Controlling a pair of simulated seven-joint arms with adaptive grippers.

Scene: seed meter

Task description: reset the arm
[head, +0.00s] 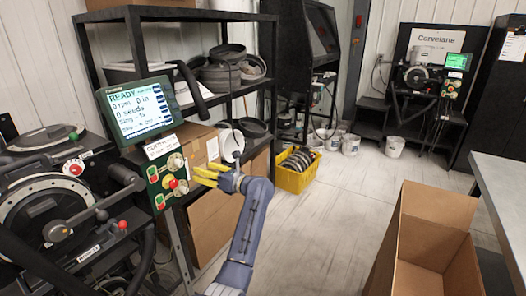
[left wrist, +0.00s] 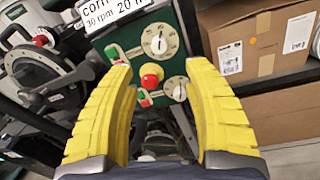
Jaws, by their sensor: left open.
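My left gripper (head: 203,174) has yellow fingers and is open and empty. It is in front of the green control panel (head: 167,170), to the right of its knobs. In the left wrist view the two fingers of the gripper (left wrist: 165,85) stand apart, with the panel's red knob (left wrist: 151,80) and white dials (left wrist: 160,40) showing between them. No touch can be made out. My left arm (head: 250,225) rises from the bottom of the head view. My right gripper is not in view.
A seed meter machine (head: 45,210) with a lit READY screen (head: 135,108) stands at the left. A shelf (head: 185,15) with cardboard boxes is behind the panel. A yellow crate (head: 297,178) sits on the floor. An open carton (head: 425,240) and grey table (head: 505,190) are at right. Middle floor is clear.

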